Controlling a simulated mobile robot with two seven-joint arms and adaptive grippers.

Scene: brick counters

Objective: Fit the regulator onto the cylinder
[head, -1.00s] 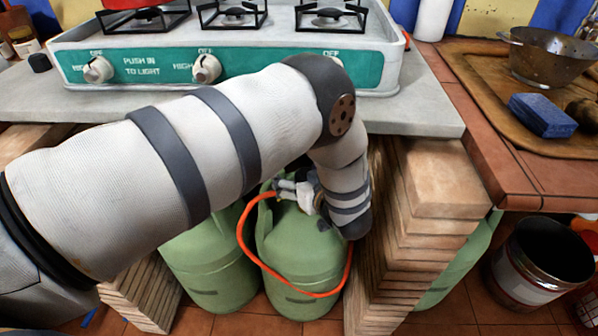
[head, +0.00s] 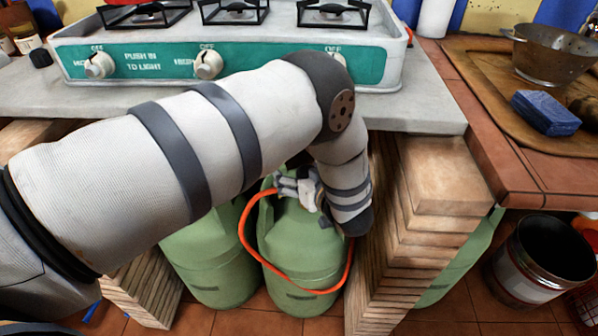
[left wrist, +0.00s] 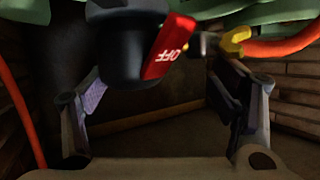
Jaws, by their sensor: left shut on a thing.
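The regulator (left wrist: 125,55) is a black round body with a red lever marked OFF, near the top of the left wrist view. An orange hose (head: 249,246) loops over the front of the right green cylinder (head: 298,252), below the counter. My left gripper (head: 297,189) is at the top of this cylinder. In the left wrist view its fingers (left wrist: 165,105) stand either side of the regulator, and it is shut on it. The cylinder's valve is hidden, so I cannot tell whether the regulator touches it. My right gripper is not in view.
A second green cylinder (head: 208,262) stands close on the left. Stacks of bricks (head: 415,225) flank the space, and the counter slab (head: 425,108) overhangs it. A stove (head: 270,65) stands above. A dark open can (head: 545,255) is on the right.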

